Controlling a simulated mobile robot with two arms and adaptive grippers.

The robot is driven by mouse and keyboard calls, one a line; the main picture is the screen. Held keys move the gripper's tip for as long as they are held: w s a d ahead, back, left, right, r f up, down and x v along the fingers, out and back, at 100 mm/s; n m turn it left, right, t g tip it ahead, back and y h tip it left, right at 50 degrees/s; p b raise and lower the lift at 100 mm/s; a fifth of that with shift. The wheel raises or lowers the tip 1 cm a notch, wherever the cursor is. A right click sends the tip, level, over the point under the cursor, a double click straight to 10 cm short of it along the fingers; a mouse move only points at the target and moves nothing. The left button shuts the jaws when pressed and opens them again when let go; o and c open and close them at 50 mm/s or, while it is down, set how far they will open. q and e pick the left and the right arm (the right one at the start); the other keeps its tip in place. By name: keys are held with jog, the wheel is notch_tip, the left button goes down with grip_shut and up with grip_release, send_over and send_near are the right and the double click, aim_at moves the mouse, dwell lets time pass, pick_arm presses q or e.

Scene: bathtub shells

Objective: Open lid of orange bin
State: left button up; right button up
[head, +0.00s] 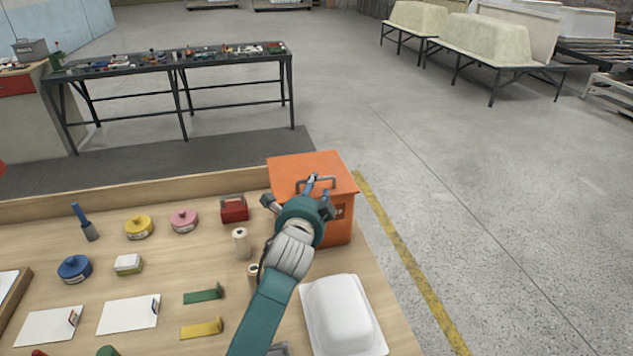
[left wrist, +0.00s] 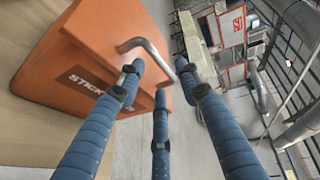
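The orange bin (head: 285,175) stands at the right back corner of the wooden table, its lid shut. A grey bent-bar handle (head: 318,181) sits on the lid. My left gripper (head: 312,182) is over the lid at this handle. Firm contact cannot be told. My right gripper is not in view.
A white tub shell (head: 343,315) lies in front of the bin. Rolls, a red box (head: 234,209), coloured discs and cards cover the table (head: 160,270) to the left. A raised wooden edge (head: 130,190) runs along its back. Open floor (head: 450,200) lies to the right.

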aim_at(317, 194)
pick_arm(q)
jog(key=x, duration=0.4)
jog(key=shift+f, duration=0.1)
jog(key=shift+c, duration=0.5)
grip_shut()
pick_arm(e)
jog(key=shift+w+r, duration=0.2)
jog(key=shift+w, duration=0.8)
